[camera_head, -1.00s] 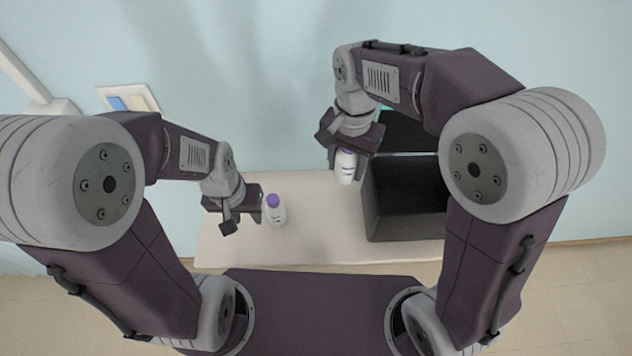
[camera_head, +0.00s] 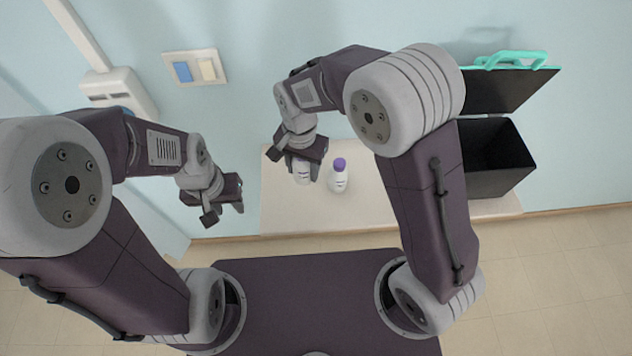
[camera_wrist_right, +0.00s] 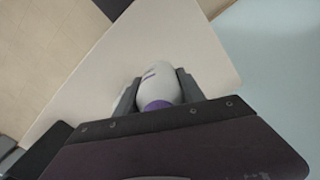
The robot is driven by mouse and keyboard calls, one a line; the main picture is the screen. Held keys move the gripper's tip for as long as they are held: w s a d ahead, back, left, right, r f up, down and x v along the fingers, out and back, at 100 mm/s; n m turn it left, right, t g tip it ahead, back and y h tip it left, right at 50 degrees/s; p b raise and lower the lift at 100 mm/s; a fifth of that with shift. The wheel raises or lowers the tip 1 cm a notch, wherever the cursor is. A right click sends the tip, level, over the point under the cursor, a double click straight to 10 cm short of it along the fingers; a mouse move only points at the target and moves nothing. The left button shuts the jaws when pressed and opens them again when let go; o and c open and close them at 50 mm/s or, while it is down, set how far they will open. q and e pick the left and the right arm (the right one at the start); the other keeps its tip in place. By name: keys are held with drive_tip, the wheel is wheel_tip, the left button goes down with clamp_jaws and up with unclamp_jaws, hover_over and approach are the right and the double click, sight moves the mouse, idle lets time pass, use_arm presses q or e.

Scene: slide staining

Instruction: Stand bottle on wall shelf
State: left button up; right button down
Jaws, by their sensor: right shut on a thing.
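A white bottle (camera_head: 302,174) with a purple cap is held in my right gripper (camera_head: 302,166), its body pointing down in the head view. In the right wrist view the bottle (camera_wrist_right: 161,80) lies between the fingers of the right gripper (camera_wrist_right: 155,90), over the pale surface. A second white bottle (camera_head: 338,182) with a purple cap stands on the pale shelf-like surface (camera_head: 368,205), just right of the held one. My left gripper (camera_head: 226,203) is open and empty, left of that surface. Whether the held bottle touches the surface is unclear.
A dark box (camera_head: 490,182) with a raised lid and teal handle (camera_head: 512,60) stands at the surface's right end. A switch plate (camera_head: 196,68) and a white wall unit (camera_head: 118,92) are on the blue wall. The surface's front left part is clear.

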sight(299, 176)
drive_tip(key=f, duration=0.1)
drive_tip(key=a+f, duration=0.1)
drive_tip(key=f, duration=0.1)
drive_tip(key=shift+a+f, duration=0.1)
drive_tip(key=shift+f, duration=0.1)
drive_tip(key=f, duration=0.3)
drive_tip(key=shift+d+f, duration=0.1)
drive_tip(key=shift+d, duration=0.25)
drive_tip(key=shift+f, duration=0.25)
drive_tip(key=shift+a, duration=0.2)
drive_tip(key=shift+f, duration=0.2)
drive_tip(key=c, duration=0.7)
unclamp_jaws()
drive_tip(key=shift+d, duration=0.1)
